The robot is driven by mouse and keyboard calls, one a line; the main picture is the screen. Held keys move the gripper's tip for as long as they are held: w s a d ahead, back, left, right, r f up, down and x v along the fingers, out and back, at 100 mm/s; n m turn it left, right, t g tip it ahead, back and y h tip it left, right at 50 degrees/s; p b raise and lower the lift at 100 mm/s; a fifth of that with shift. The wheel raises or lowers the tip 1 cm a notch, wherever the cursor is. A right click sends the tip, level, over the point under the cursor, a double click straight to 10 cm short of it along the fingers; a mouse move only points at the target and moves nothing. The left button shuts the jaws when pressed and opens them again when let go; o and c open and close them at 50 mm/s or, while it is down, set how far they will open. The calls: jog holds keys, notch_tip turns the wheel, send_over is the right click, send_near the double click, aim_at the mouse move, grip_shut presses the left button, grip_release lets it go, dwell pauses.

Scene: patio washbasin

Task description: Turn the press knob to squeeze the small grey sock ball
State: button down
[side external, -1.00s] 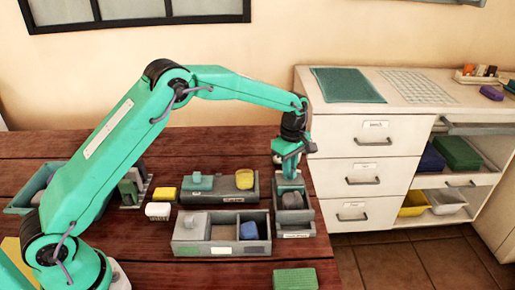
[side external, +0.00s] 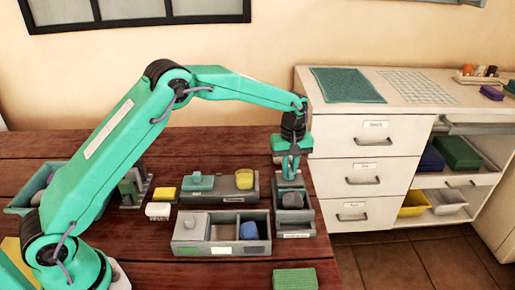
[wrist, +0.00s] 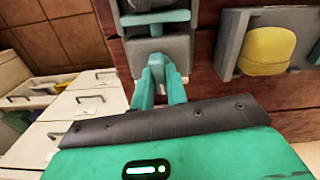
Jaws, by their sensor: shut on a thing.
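The press (side external: 292,222) is a narrow grey box at the right of the table group. My gripper (side external: 291,174) is above its far end, fingers pointing down. In the wrist view the fingers (wrist: 158,80) close on a small part at the grey block (wrist: 165,50); this seems to be the press knob, mostly hidden between them. A teal bar (wrist: 155,18) lies across the press just beyond the fingers. A rounded grey thing (side external: 293,200) sits in the press, perhaps the sock ball; I cannot tell whether it is squeezed.
Left of the press stand a grey tray (side external: 222,249) with a blue-grey ball (side external: 249,230) and a long box with a yellow cup (side external: 244,179). A green sponge (side external: 295,280) lies in front. White drawers (side external: 360,175) stand to the right.

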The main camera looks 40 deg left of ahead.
aim_at(290, 168)
jog(key=m, duration=0.7)
jog(key=shift+r, duration=0.1)
jog(key=m, duration=0.6)
jog(key=shift+m, duration=0.4)
jog(key=c, duration=1.4)
grip_release()
jog(key=shift+r, duration=3.9)
